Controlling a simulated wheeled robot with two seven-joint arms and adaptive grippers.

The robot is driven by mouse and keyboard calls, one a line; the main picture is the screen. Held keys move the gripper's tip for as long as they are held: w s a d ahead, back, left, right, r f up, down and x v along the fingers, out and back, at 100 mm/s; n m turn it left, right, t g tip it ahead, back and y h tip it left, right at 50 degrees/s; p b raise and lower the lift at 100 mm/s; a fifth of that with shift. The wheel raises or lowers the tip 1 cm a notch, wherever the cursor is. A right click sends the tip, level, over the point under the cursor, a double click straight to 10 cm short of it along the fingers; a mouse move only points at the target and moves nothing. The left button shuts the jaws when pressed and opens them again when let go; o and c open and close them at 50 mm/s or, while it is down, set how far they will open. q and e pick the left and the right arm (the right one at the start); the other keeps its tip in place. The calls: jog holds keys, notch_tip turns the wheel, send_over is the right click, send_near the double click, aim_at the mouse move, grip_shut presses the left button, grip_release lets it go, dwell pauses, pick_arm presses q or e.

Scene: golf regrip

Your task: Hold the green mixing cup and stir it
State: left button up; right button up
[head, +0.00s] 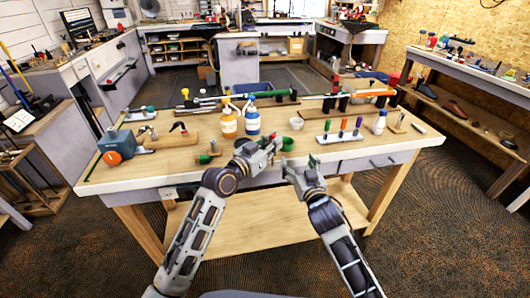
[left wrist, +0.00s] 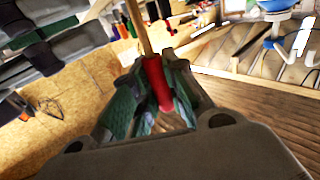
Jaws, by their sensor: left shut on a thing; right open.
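My left gripper (head: 274,146) is shut on a red-handled stick (left wrist: 157,84) with a tan shaft, above the front of the workbench (head: 150,179). The green cup (head: 287,143) appears small, just right of the left gripper's tips. I cannot tell whether they touch. My right gripper (head: 302,164) is open and empty at the bench's front edge, below and right of the cup. Dark fingers with green pads, seemingly my right gripper, show at the upper left of the left wrist view. The inside of the cup is hidden.
A small pale cup (head: 296,123) is further back. A rack of coloured-handled tools (head: 341,135) and a white bottle (head: 379,122) stand at right. A blue vise-like tool (head: 117,146) is at left.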

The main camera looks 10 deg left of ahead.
aim_at(289, 146)
pick_arm(q)
jog(key=w+d+r+m+g+h, duration=0.3)
jog(key=w+r, duration=0.1)
jog(key=w, duration=0.5)
jog(key=w+d+r+m+g+h, duration=0.1)
jog(key=w+r+m+g+h, duration=0.1)
jog(key=r, duration=0.8)
jog(key=shift+w+d+r+m+g+h, duration=0.25)
jog(key=shift+w+m+g+h, duration=0.2)
jog(key=shift+w+g, duration=0.35)
jog(key=shift+s, duration=0.15)
pick_arm(e)
jog(key=shift+w, duration=0.15)
jog(key=shift+x, duration=5.9)
jog(key=shift+c, duration=0.3)
jog(key=c, duration=1.1)
